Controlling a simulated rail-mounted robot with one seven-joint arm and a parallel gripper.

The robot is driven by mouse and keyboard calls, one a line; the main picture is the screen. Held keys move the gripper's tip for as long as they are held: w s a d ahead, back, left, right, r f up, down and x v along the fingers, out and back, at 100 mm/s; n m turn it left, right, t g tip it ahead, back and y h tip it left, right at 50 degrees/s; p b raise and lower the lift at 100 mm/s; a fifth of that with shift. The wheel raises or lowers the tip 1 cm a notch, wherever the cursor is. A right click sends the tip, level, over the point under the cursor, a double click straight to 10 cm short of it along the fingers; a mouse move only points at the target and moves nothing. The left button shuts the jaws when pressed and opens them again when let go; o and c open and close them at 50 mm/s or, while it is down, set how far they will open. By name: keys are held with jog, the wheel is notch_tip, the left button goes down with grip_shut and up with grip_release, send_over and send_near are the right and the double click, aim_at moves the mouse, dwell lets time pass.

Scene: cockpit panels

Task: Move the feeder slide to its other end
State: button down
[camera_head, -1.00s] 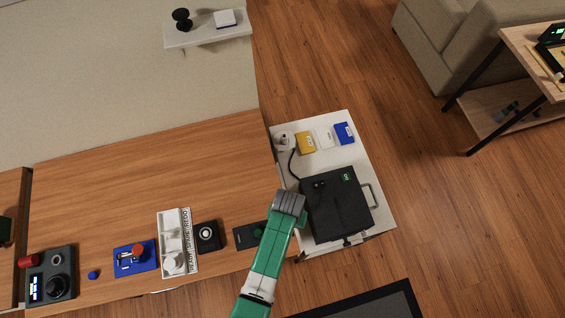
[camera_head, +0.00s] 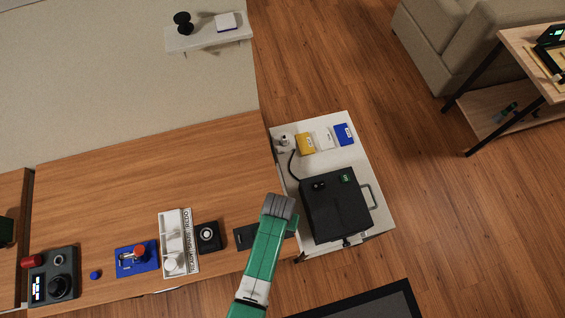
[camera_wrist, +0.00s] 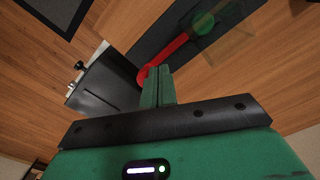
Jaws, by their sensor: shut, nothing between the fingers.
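A dark, flat plate (camera_head: 243,238) lies at the right end of the wooden desk, partly covered by my arm in the head view. In the wrist view it is a long dark strip (camera_wrist: 160,33) with a round green knob (camera_wrist: 204,24) and a curved red part (camera_wrist: 167,58) beside the knob. I take this to be the feeder slide, but no label is readable. My gripper (camera_wrist: 158,82) is shut and empty, its fingertips close to the curved red part. I cannot tell whether they touch. The head view hides the fingertips.
A black box with a handle (camera_head: 336,205) stands on a white side table (camera_head: 352,160), right of my arm. A black knob unit (camera_head: 208,236), a white tray (camera_head: 187,224) and a blue panel (camera_head: 125,260) sit left along the desk (camera_head: 110,190). The desk's back is clear.

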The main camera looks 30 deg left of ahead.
jog(key=shift+s+a+p, duration=0.5)
jog(key=shift+s+a, duration=0.4)
jog(key=shift+s, duration=0.15)
dwell(0.4)
notch_tip(320, 180, up, 7)
jog(key=p, duration=0.7)
dwell(0.4)
